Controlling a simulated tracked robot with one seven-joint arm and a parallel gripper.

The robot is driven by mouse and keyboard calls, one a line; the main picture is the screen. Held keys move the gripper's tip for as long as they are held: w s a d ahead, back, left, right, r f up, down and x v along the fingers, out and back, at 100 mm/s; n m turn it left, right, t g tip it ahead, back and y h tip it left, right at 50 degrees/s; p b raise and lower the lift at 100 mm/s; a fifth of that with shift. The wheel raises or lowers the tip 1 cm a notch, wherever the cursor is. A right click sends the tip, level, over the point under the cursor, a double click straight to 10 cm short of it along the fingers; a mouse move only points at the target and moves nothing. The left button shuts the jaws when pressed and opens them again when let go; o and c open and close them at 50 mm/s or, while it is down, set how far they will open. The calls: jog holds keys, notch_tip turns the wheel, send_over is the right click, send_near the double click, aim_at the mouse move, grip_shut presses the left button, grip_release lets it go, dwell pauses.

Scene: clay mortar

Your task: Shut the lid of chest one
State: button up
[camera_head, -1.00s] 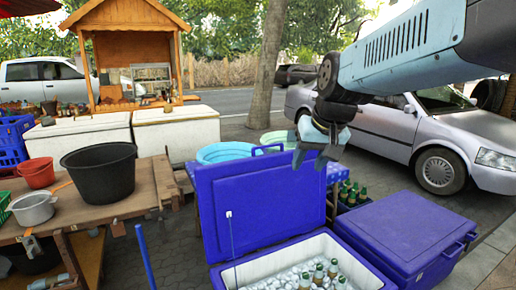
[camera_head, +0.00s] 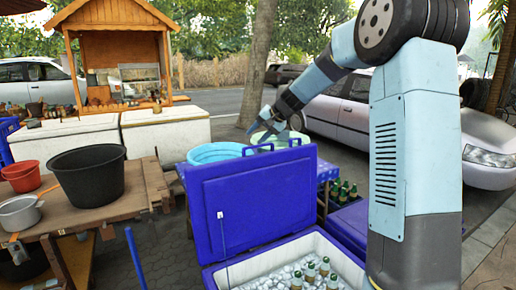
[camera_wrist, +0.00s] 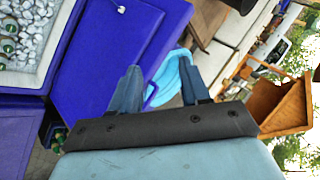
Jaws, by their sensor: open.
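A blue chest (camera_head: 230,270) stands open in front, with ice and bottles (camera_head: 310,272) inside. Its blue lid (camera_head: 250,205) is raised nearly upright at the back, its inner face towards the head camera. The lid also shows in the wrist view (camera_wrist: 110,45), beside the ice-filled chest. My gripper (camera_head: 256,130) is open and empty, above and behind the lid's top edge in the head view. Its two fingers (camera_wrist: 157,72) are spread apart in the wrist view, one overlapping the lid's edge. I cannot tell whether that finger touches it.
A second blue chest (camera_head: 348,226) is closed at the right, partly hidden by my arm. Crated green bottles (camera_head: 342,192) and a light blue tub (camera_head: 215,152) are behind the lid. A wooden table (camera_head: 140,200) with a black bucket (camera_head: 88,175) stands left.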

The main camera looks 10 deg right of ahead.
jog(key=w+d+f+m+t+y, duration=0.1)
jog(key=w+d+f+m, duration=0.15)
jog(key=w, duration=0.45)
jog(key=w+d+f+m+t+y, duration=0.1)
jog(key=w+d+f, duration=0.2)
jog(key=w, duration=0.4)
jog(key=m+t+y, duration=0.1)
jog(key=m+t, duration=0.2)
jog(key=m, duration=0.1)
send_near(260, 146)
jog(key=x, duration=1.1)
jog(key=shift+a, duration=0.15)
jog(key=shift+c, duration=0.2)
jog(key=shift+f, duration=0.1)
grip_shut()
